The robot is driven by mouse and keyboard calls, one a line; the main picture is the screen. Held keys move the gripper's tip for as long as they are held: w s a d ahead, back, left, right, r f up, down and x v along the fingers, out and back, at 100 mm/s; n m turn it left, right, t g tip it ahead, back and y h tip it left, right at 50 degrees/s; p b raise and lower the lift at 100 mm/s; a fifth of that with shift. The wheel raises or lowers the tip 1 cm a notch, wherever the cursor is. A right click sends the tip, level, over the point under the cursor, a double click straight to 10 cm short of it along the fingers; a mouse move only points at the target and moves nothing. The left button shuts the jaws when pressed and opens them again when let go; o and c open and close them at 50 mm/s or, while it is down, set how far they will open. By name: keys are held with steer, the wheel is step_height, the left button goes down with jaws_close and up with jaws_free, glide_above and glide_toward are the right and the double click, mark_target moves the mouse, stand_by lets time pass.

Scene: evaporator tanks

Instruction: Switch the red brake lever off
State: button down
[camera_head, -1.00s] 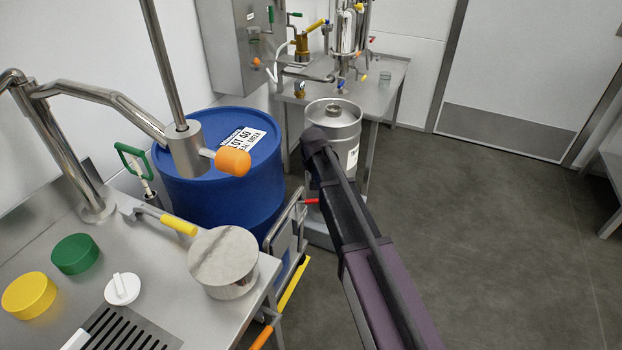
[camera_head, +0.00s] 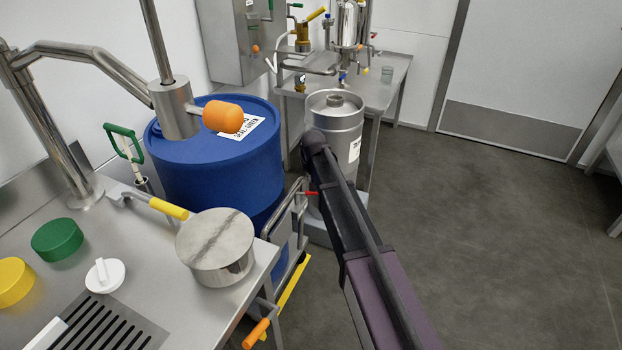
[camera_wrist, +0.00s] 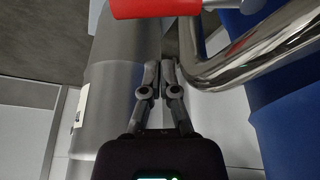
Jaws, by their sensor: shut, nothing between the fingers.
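The red brake lever (camera_head: 311,193) sticks out from the metal trolley frame (camera_head: 283,217) beside the blue drum in the head view. In the wrist view the red lever (camera_wrist: 155,8) lies across the top edge, partly cut off, beside a bent shiny tube (camera_wrist: 235,62). My gripper (camera_wrist: 163,66) is shut and empty, its fingertips pointing towards the lever with a visible gap in the picture. Whether the tips are level with the lever I cannot tell. In the head view my gripper is hidden behind my arm.
A blue drum (camera_head: 218,171) stands by the trolley frame, and a steel keg (camera_head: 334,122) stands close on the other side. A steel counter (camera_head: 135,236) with a round lidded pot (camera_head: 215,262) is at left. The floor at right is clear.

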steer(key=shift+s+d+f, duration=0.15)
steer(key=shift+s+f, duration=0.1)
steer(key=shift+s, duration=0.65)
steer(key=shift+s+d+f, duration=0.15)
steer(key=shift+s+f, duration=0.05)
steer(key=shift+s, duration=0.7)
steer(key=shift+d, duration=0.2)
